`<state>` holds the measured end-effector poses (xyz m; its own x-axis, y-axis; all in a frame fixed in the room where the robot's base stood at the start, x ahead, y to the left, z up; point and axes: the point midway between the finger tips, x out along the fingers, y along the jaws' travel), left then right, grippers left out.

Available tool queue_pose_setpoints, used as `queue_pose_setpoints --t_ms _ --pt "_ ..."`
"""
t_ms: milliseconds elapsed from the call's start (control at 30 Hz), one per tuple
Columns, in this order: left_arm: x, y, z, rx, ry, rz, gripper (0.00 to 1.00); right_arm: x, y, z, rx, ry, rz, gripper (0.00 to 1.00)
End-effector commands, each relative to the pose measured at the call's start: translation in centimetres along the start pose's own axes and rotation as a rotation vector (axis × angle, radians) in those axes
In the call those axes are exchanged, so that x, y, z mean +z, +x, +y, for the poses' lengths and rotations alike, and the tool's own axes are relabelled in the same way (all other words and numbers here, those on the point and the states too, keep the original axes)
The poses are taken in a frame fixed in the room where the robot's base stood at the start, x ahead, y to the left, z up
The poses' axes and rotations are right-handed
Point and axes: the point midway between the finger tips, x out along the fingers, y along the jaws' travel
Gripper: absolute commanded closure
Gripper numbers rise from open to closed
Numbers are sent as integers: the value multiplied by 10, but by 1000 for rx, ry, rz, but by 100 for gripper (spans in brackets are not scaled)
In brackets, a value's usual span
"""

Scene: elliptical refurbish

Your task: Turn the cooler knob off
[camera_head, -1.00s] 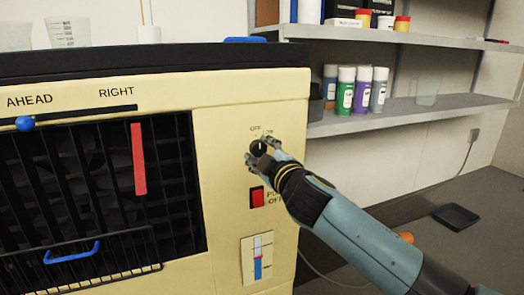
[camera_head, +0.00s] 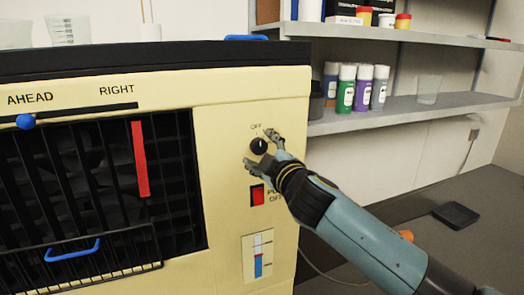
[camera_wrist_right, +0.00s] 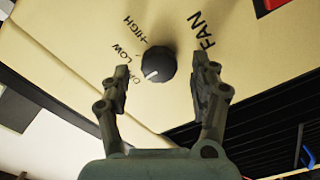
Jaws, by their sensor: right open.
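The cooler (camera_head: 222,190) is a cream box with a black top and a dark grille. Its black knob (camera_head: 258,146) sits on the right part of the front panel, under the word OFF. In the right wrist view the knob (camera_wrist_right: 158,64) has a white pointer mark directed toward the OFF label, with LOW, HIGH and FAN printed around it. My right gripper (camera_head: 261,149) is open at the knob, one finger above and one below. In the wrist view its fingers (camera_wrist_right: 164,80) stand apart on either side, clear of the knob. My left gripper is not in view.
A red switch (camera_head: 257,195) and a blue-and-white level gauge (camera_head: 258,257) are below the knob. A blue slider (camera_head: 25,122) and blue handle (camera_head: 72,252) are on the grille side. Shelves with spray cans (camera_head: 362,88) stand at right.

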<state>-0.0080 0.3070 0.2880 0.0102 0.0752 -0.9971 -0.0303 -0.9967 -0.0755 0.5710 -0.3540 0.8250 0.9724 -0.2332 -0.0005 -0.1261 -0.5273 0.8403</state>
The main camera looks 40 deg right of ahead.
Motion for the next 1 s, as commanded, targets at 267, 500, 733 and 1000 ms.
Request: queue_pose_setpoints --t_ms 267,500,733,1000 --pt "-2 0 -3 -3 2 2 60 1 -57 -1 -3 1 -2 37" --pt "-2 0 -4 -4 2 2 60 1 -101 -1 -3 0 -2 37" --pt "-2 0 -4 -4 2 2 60 0 -114 0 -1 0 -1 37" --pt "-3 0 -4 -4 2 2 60 0 -114 0 -1 1 0 37"
